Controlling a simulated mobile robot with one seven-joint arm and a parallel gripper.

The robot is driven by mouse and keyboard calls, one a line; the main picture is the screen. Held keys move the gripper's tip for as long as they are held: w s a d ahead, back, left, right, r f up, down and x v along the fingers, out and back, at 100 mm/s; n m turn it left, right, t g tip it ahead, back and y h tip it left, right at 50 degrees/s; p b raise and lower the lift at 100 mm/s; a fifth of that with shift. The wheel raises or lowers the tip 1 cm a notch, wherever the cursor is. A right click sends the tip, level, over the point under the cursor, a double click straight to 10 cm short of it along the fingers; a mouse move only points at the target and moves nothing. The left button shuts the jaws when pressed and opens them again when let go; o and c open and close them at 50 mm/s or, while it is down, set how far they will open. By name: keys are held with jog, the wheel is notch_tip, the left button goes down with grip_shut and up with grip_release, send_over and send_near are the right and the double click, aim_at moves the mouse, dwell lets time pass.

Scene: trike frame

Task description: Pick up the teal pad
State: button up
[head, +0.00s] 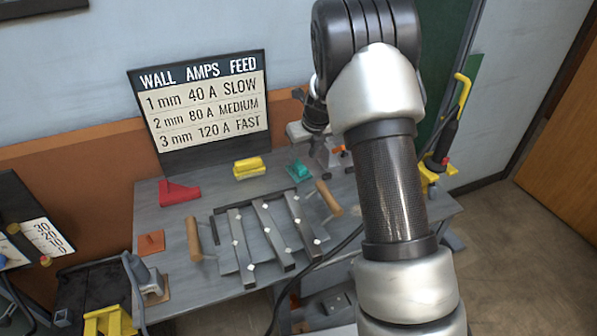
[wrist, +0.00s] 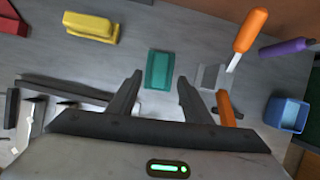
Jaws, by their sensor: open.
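The teal pad (head: 299,170) lies on the grey table toward the back, right of the yellow block. In the wrist view the teal pad (wrist: 159,70) lies flat, just beyond and between my fingertips. My gripper (wrist: 160,80) is open and empty, with a finger on either side of the line to the pad. I see no contact between the fingers and the pad. In the head view my arm hides part of the table, and my fingers are hard to make out there.
A yellow block (head: 249,168) and a red block (head: 179,192) stand left of the pad. A frame of grey bars (head: 265,235) lies in front. In the wrist view an orange-handled tool (wrist: 250,32), a purple handle (wrist: 284,48) and a blue bin (wrist: 286,112) are on the right.

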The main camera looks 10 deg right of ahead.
aim_at(299, 164)
jog(key=b+x, duration=0.1)
jog(key=x, duration=0.4)
jog(key=shift+w, duration=0.1)
jog(key=c, duration=1.1)
notch_tip(299, 164, up, 10)
jog(key=shift+r+p, duration=0.1)
jog(key=shift+p, duration=1)
jog(key=shift+c, duration=0.2)
jog(key=o, duration=0.4)
jog(key=c, duration=0.3)
